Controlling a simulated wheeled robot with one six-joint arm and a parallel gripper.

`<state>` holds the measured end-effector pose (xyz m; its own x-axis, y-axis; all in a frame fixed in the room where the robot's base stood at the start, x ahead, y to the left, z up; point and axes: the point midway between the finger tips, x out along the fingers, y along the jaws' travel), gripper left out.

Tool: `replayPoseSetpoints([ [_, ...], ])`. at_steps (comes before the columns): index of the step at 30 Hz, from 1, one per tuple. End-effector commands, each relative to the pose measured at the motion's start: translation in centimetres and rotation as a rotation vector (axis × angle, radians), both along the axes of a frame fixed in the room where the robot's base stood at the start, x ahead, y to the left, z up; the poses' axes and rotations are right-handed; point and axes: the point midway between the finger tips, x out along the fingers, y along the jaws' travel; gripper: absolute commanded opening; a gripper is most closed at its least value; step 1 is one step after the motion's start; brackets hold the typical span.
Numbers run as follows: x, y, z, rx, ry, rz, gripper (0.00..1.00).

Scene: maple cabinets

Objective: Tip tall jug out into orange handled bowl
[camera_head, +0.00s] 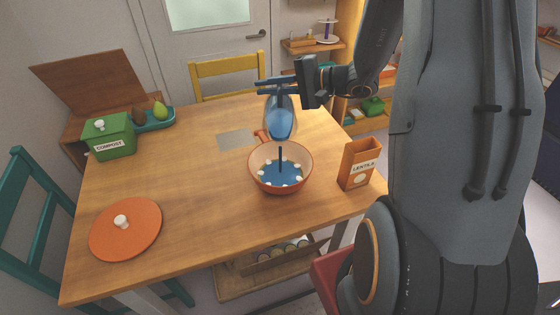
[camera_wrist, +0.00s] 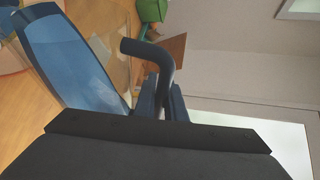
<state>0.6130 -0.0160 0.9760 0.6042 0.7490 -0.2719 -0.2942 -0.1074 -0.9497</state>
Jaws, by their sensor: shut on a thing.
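The tall jug (camera_head: 281,122) is see-through with blue liquid in it. It hangs above the bowl in the head view, and its tilt is hard to judge there. It also shows at the left of the wrist view (camera_wrist: 70,65), leaning. My gripper (camera_head: 280,86) is shut on the jug's dark handle (camera_wrist: 150,52). The orange handled bowl (camera_head: 256,170) stands on the table below, its handle (camera_head: 261,135) pointing to the back left. Blue liquid with several white spots lies in the bowl. A thin dark vertical streak runs between jug and bowl.
The wooden table (camera_head: 200,205) holds an orange lentils box (camera_head: 360,165) right of the bowl, an orange lid (camera_head: 126,229) at front left, a green compost box (camera_head: 108,137) and a teal tray of fruit (camera_head: 155,120). A yellow chair (camera_head: 230,70) stands behind.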

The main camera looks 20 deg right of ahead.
Motion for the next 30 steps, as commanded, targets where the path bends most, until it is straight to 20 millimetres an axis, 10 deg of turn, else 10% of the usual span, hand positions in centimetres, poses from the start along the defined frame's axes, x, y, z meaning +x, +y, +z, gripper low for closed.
replayPoseSetpoints([
  [30, -1.6, 0.6, 1.0, -0.026, -0.075, 0.001, 0.0],
])
